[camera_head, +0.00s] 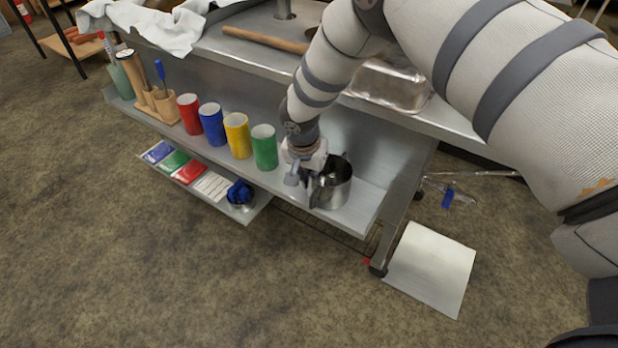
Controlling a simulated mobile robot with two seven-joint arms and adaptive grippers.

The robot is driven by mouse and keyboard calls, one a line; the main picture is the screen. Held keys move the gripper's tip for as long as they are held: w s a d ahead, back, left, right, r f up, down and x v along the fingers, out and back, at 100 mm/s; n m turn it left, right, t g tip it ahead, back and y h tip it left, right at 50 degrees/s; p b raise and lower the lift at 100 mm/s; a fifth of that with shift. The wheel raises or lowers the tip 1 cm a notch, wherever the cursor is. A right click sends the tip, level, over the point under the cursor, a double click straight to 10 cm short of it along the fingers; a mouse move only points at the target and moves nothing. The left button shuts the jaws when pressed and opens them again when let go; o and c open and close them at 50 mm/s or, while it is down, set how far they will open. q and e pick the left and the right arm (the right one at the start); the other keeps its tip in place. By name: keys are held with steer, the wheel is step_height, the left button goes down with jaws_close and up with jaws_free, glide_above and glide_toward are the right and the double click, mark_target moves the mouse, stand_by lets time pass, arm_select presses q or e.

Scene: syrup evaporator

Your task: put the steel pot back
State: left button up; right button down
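The steel pot (333,188) stands upright on the steel shelf (356,217) of the cart, near the shelf's right end. My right gripper (299,176) is at the pot's left side, its fingers pointing down close to the rim. The fingers are small and partly hidden, so I cannot tell whether they grip the pot or only sit beside it. My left gripper is not in view.
A green cup (264,147) stands just left of my gripper, with yellow (237,136), blue (212,125) and red (189,114) cups in a row. A clear steel pan (388,84) sits on the top. A white board (431,268) lies on the floor.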

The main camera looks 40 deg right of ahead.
steer(key=c, duration=1.8)
jaws_free()
steer(key=p+v, duration=0.2)
steer(key=v, duration=1)
steer(key=shift+p, duration=0.3)
